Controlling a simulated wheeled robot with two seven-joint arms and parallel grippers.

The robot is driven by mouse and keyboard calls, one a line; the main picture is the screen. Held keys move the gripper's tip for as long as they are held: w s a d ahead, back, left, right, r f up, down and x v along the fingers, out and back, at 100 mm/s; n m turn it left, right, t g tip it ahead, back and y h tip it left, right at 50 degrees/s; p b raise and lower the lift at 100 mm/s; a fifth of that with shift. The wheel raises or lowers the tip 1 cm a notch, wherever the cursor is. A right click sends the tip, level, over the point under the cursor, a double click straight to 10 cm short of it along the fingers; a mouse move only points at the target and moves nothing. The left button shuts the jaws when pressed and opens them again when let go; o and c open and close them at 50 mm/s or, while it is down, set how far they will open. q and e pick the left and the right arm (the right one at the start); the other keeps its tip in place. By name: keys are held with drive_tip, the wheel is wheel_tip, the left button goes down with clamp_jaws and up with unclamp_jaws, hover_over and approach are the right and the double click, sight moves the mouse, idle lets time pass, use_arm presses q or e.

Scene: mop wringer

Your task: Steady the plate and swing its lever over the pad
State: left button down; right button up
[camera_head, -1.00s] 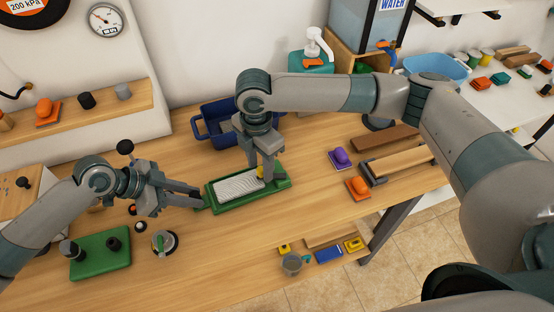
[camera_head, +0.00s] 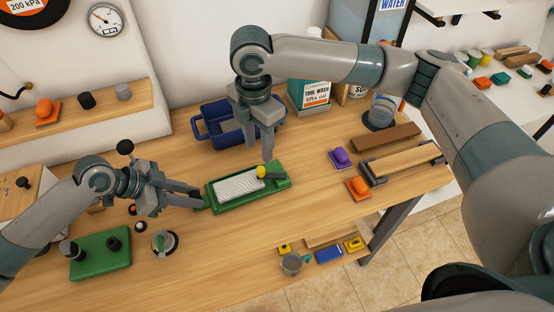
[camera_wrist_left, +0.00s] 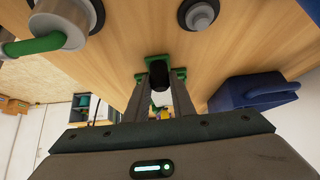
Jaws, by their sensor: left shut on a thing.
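The green plate (camera_head: 250,203) lies on the bench with a pale ribbed pad (camera_head: 238,187) in it. The lever's yellow knob (camera_head: 262,171) shows at the pad's right end; the lever itself is hard to make out. My left gripper (camera_head: 201,199) is shut on the plate's left end. In the left wrist view the fingers of my left gripper (camera_wrist_left: 166,100) are around a dark part, with green pieces of the plate (camera_wrist_left: 152,61) beyond.
A green block with black knobs (camera_head: 100,258) and a round gauge-like fitting (camera_head: 163,243) are at the left. Purple (camera_head: 340,160) and orange (camera_head: 358,188) blocks lie at the right. The bench in front of the plate is clear.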

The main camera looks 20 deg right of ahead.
use_arm(q)
drive_tip(key=shift+f, duration=0.15)
use_arm(e)
drive_tip(key=shift+r, duration=1.7)
use_arm(q)
drive_tip(key=c, duration=1.4)
unclamp_jaws()
drive_tip(key=shift+c, duration=0.2)
drive_tip(key=w+v, duration=0.1)
drive_tip(key=v, duration=1.1)
drive_tip(key=shift+s, duration=0.4)
